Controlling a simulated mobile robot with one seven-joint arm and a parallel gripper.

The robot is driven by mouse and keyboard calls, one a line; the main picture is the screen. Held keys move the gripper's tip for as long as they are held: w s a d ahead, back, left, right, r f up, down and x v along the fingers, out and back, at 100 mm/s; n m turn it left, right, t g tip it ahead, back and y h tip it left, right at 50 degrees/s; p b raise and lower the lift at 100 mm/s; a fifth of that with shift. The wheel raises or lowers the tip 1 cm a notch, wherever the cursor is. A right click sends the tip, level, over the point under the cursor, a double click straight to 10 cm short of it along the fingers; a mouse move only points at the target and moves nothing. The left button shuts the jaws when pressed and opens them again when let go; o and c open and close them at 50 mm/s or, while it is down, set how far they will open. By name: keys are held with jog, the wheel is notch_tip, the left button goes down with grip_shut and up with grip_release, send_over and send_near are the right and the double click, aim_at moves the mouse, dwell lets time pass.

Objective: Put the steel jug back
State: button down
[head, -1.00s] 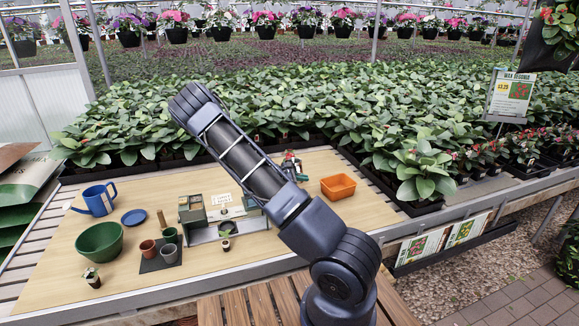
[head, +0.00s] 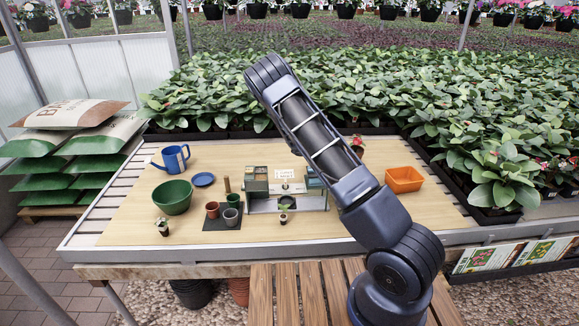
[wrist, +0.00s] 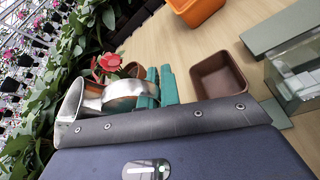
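The steel jug (wrist: 72,108) shows at the left of the wrist view, a shiny metal vessel lying sideways in the picture, with a broad curved band-like handle (wrist: 118,92). My gripper (wrist: 160,86) has teal fingers close together at the end of that handle, and appears shut on it. The dark edge of my wrist hides the lower part of the jug and the fingers' base. In the head view my arm hides the gripper and the jug.
The wood-topped table holds a blue jug (head: 172,159), green bowl (head: 172,197), blue saucer (head: 203,179), small pots (head: 231,217), grey-green stand (head: 262,203) and orange tray (head: 404,180). A brown square pot (wrist: 219,77) and red-flowered plant (wrist: 108,64) are near my gripper.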

jog(key=w+a+r, duration=0.3)
jog(key=a+r, duration=0.3)
jog(key=a, duration=0.5)
jog(key=w+a+r, duration=0.3)
jog(key=a+r, duration=0.2)
jog(key=a, duration=0.6)
notch_tip(320, 180, down, 19)
jog(key=shift+w+f, duration=0.1)
jog(key=shift+w, duration=0.05)
jog(key=shift+f, duration=0.45)
jog(key=c, duration=1.6)
grip_release()
jog(key=shift+r, duration=0.6)
jog(key=v, duration=1.2)
